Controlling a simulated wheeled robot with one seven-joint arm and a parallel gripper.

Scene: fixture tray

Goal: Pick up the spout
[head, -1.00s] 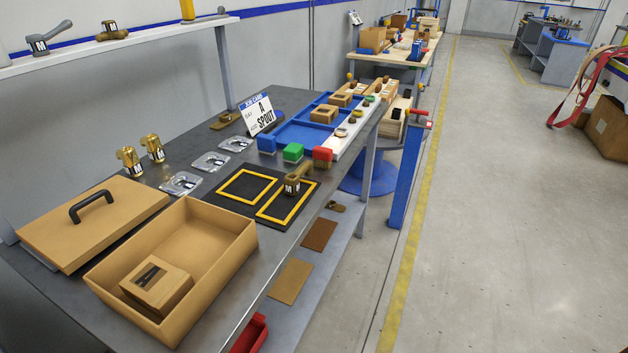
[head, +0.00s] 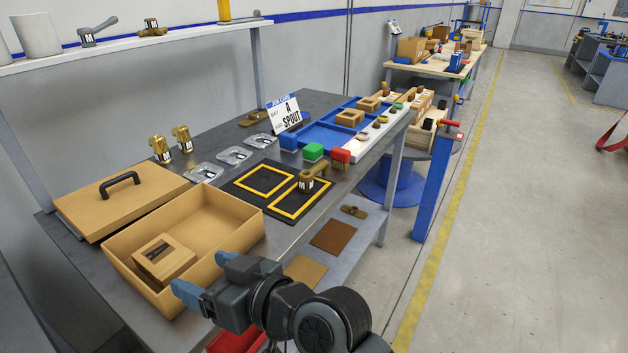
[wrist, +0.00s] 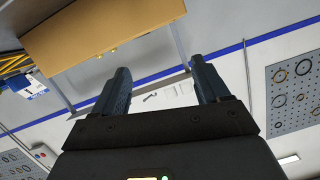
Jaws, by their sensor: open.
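Two shiny brass fittings (head: 160,150) stand upright further left; I cannot tell from shape alone which piece is called the spout.
The open box (head: 225,205) holds a smaller cardboard piece. Its handled lid (head: 115,203) lies behind it. Several clear packs (head: 202,171) lie along the bench. A shelf (head: 130,44) runs above.

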